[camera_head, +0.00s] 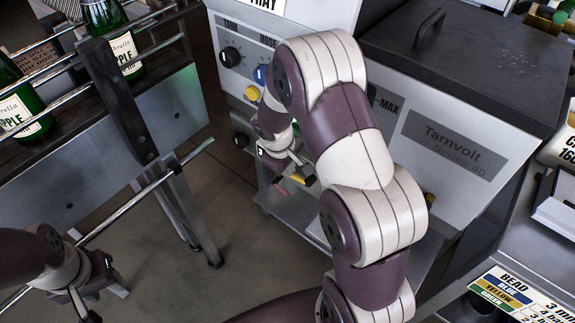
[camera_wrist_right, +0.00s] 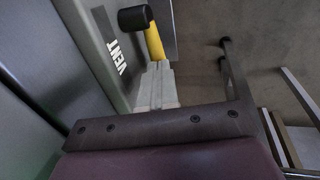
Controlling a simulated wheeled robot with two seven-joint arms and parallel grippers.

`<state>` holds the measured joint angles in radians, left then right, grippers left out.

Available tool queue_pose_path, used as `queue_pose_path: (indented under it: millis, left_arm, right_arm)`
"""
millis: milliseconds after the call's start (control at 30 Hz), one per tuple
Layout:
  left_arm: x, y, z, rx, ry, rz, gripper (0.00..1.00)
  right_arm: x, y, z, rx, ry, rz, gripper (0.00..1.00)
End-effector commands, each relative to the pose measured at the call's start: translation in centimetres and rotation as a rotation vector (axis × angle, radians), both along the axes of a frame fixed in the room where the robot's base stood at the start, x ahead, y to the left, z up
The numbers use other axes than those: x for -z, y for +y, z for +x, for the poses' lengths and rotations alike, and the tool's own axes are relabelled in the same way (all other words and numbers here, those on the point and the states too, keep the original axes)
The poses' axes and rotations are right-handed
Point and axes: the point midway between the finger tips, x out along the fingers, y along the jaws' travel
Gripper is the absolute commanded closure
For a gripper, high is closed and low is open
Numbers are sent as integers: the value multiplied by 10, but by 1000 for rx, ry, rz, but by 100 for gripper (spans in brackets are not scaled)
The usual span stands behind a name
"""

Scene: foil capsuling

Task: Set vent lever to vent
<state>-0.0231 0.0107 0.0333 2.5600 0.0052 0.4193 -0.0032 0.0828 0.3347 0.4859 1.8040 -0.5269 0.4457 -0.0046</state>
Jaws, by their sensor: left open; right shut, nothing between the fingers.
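The vent lever is a yellow bar with a black knob; in the right wrist view the lever (camera_wrist_right: 155,42) sticks out from the machine's grey side, beside white VENT lettering (camera_wrist_right: 118,58). In the head view only a short yellow piece of the lever (camera_head: 299,179) shows below my right gripper (camera_head: 290,166). The right gripper is shut and empty. Its pale fingers (camera_wrist_right: 156,84) point at the lever in the wrist view, close to it; I cannot tell whether they touch. My left gripper (camera_head: 104,284) is open at the lower left, far from the lever.
The grey Tarnvolt machine (camera_head: 455,144) stands behind my right arm, with a black dial (camera_head: 229,57) and a yellow button (camera_head: 252,93) on its front. A conveyor with rails (camera_head: 133,200) and green bottles (camera_head: 124,47) stands at left. Floor lies open between them.

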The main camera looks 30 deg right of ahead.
Motion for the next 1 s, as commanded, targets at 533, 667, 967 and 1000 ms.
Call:
queue_pose_path:
  millis: [533, 667, 967, 1000]
  left_arm:
    - [-14, 0, 0, 0, 0, 0, 57]
    - [-13, 0, 0, 0, 0, 0, 57]
    - [-8, 0, 0, 0, 0, 0, 57]
    - [-7, 0, 0, 0, 0, 0, 57]
  right_arm:
    - [18, 3, 9, 0, 127, -53, 100]
    - [27, 4, 11, -1, 127, -54, 100]
    - [47, 5, 12, 1, 125, -52, 100]
    - [50, 5, 11, 1, 125, -52, 100]
